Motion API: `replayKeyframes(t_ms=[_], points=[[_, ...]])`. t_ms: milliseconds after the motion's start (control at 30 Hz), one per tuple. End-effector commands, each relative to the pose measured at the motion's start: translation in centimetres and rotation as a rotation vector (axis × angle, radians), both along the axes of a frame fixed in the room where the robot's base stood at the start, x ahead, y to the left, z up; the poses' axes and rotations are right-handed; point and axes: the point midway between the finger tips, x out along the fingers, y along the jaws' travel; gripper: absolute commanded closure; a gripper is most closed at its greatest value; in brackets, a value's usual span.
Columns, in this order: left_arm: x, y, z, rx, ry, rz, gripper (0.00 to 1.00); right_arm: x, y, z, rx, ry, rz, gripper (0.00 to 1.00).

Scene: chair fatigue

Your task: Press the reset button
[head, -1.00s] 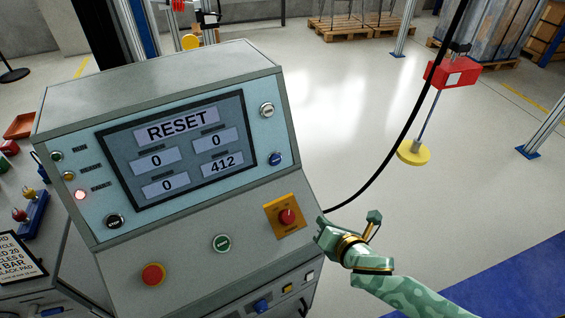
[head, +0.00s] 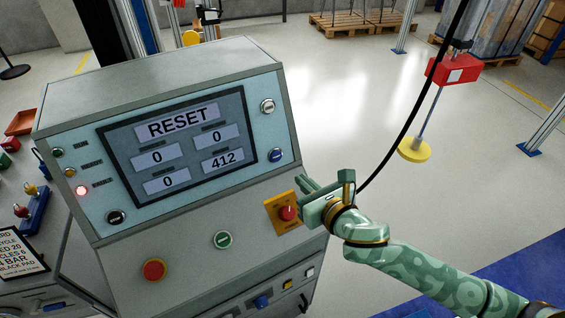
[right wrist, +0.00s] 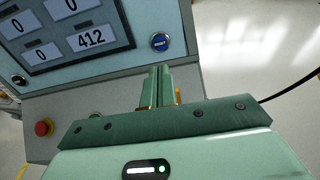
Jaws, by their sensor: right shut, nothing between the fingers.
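The blue reset button (head: 277,155) sits on the lower right of the console's light-blue upper panel, right of the screen (head: 180,145). It also shows in the right wrist view (right wrist: 160,41), with small white lettering. The screen reads RESET, with several fields showing 0 and 412. My right gripper (head: 303,182) is shut and empty, below and slightly right of the blue button. In the right wrist view its fingertips (right wrist: 160,69) point at the button, with a visible gap in the picture. My left gripper is not in view.
A red knob on a yellow plate (head: 286,213) is close beside my right gripper. A green button (head: 222,240) and a red mushroom button (head: 153,270) are on the sloped lower panel. A black cable (head: 398,150) hangs behind my right arm.

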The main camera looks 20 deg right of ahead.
Motion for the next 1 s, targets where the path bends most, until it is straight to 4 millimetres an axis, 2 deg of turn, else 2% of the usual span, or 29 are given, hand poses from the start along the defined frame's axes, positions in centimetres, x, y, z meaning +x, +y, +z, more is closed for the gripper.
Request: replayKeyframes(t_ms=[100,300,500,700,1000], points=[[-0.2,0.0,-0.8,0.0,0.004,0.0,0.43,2.6,0.6,-0.9,0.002,-0.001,-0.001,1.0],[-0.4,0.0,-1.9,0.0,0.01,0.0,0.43,6.5,1.6,-1.9,0.002,0.0,-0.001,1.0],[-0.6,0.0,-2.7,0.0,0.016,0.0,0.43,9.1,2.3,-2.6,0.001,0.001,0.0,1.0],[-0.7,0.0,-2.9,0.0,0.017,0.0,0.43,10.0,2.5,-2.7,0.0,0.001,0.001,1.0],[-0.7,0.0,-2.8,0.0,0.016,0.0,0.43,10.1,2.5,-2.6,0.0,0.001,0.001,1.0]])
